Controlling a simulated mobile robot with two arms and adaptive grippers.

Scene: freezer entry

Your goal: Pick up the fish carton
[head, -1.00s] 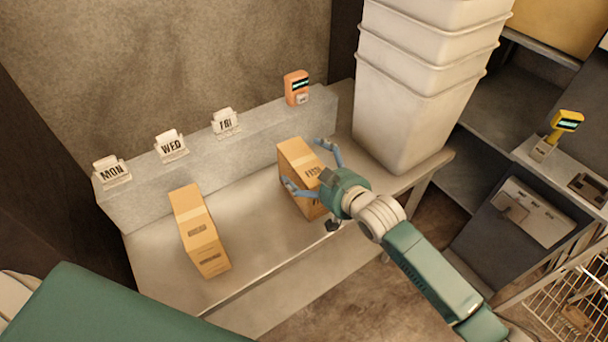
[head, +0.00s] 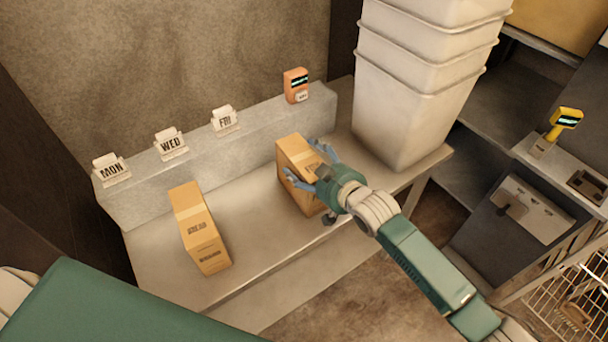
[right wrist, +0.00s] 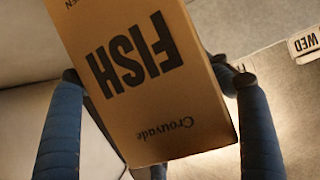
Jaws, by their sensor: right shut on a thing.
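The fish carton (head: 296,152) is a tan box standing on the steel table (head: 250,228), toward its right end. In the right wrist view its face (right wrist: 140,75) reads FISH, with the lettering upside down. My right gripper (head: 311,165) is shut on the fish carton, with one blue finger on either side of it. In the right wrist view the fingers (right wrist: 158,85) flank the carton left and right. A second tan carton (head: 200,230), labelled BREAD, stands apart to the left. My left gripper is not in view.
A raised ledge behind holds MON (head: 111,168), WED (head: 171,144) and FRI (head: 225,119) cards and an orange device (head: 296,85). Stacked white bins (head: 412,100) stand close on the right. Farther right are a yellow scanner (head: 564,120) and a wire basket (head: 565,305).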

